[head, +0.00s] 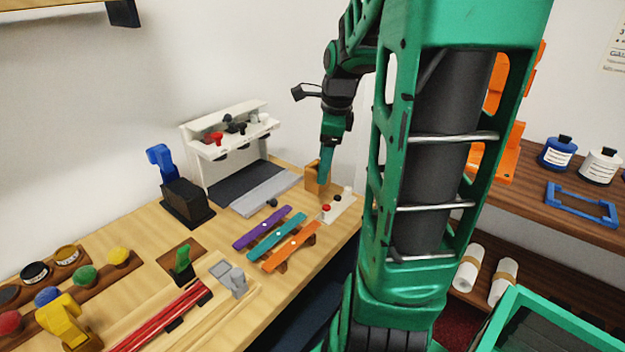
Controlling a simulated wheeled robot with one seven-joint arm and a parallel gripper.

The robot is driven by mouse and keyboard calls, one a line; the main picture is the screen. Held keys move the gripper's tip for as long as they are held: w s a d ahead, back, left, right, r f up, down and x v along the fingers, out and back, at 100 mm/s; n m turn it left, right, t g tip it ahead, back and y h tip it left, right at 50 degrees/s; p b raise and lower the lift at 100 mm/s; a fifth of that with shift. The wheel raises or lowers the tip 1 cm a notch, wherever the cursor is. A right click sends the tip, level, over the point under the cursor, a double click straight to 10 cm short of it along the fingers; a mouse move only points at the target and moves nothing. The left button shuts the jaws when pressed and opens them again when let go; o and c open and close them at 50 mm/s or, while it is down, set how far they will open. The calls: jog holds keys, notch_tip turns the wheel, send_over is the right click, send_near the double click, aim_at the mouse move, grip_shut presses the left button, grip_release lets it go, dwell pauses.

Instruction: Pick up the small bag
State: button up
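A small tan, box-like thing (312,180), which may be the small bag, stands upright at the far right end of the wooden counter, beside the grey mat. My gripper (324,180) points down at it from above. A green finger overlaps its right part in the head view. I cannot tell whether the finger touches it, or whether the gripper is open or shut. The far finger and part of the tan thing are hidden.
A white rack (228,150) stands left of the tan thing. A small block with red and white knobs (336,208) sits in front of it. Purple, teal and orange strips (277,238) lie nearer. A blue-and-black stand (186,204) is at left.

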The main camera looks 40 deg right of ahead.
aim_at(314, 175)
jog(key=w+d+f+m, duration=0.1)
jog(key=w+m, duration=0.1)
jog(key=w+d+f+m, duration=0.1)
jog(key=w+f+m, duration=0.1)
jog(key=w+d+f+m+t, duration=0.1)
jog(key=w+d+f+m, duration=0.1)
jog(key=shift+m, duration=0.4)
jog(key=shift+x, duration=2.65)
jog(key=shift+s+a, duration=0.1)
jog(key=shift+s, duration=0.1)
jog(key=c, duration=1.1)
